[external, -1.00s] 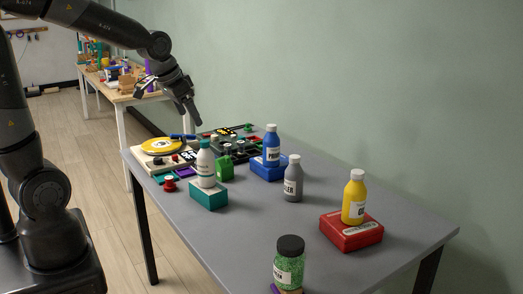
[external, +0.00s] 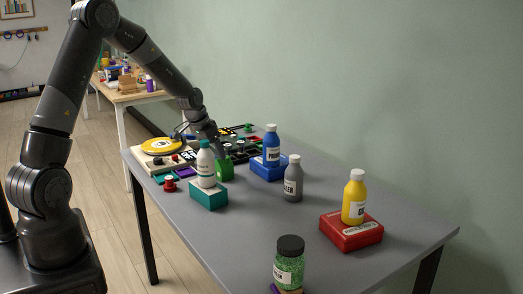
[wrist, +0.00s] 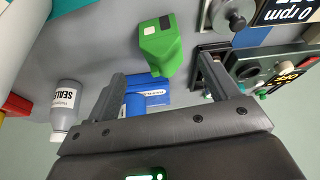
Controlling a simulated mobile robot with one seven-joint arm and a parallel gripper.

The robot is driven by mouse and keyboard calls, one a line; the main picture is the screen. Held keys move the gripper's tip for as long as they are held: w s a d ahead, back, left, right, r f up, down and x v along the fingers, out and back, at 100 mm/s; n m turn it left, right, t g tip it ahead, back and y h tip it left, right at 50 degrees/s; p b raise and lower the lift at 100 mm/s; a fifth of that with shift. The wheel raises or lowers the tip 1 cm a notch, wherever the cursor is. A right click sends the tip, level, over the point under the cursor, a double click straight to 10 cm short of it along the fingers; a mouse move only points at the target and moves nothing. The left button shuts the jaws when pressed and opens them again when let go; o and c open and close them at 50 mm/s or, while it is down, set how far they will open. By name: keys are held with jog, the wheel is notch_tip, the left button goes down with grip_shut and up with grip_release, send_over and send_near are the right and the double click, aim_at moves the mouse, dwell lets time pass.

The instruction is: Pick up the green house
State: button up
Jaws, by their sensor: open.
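The green house (external: 226,170) is a small green block with a peaked end, standing on the grey table behind the white bottle on its teal box. In the wrist view the house (wrist: 163,48) shows a dark patch and a white patch. My gripper (external: 219,153) is low, just above or at the house in the external view. In the wrist view my open gripper (wrist: 162,66) has one finger to each side of the house's near end. Neither finger visibly grips it. The fingertips are partly hidden in the external view.
The white bottle (external: 205,166) stands on a teal box (external: 208,197) close in front. A blue bottle (external: 271,148) on a blue box (external: 268,171) and a grey bottle (external: 293,182) stand to the right. Dark panels (wrist: 245,65) lie beside the right finger.

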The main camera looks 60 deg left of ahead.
aim_at(217, 160)
jog(key=x, duration=0.4)
jog(key=shift+w+f, duration=0.1)
jog(key=shift+f, duration=0.15)
jog(key=shift+a+x, duration=0.2)
jog(key=shift+x, duration=2.65)
jog(key=shift+w, duration=0.1)
jog(key=shift+r, duration=0.1)
jog(key=c, duration=1.1)
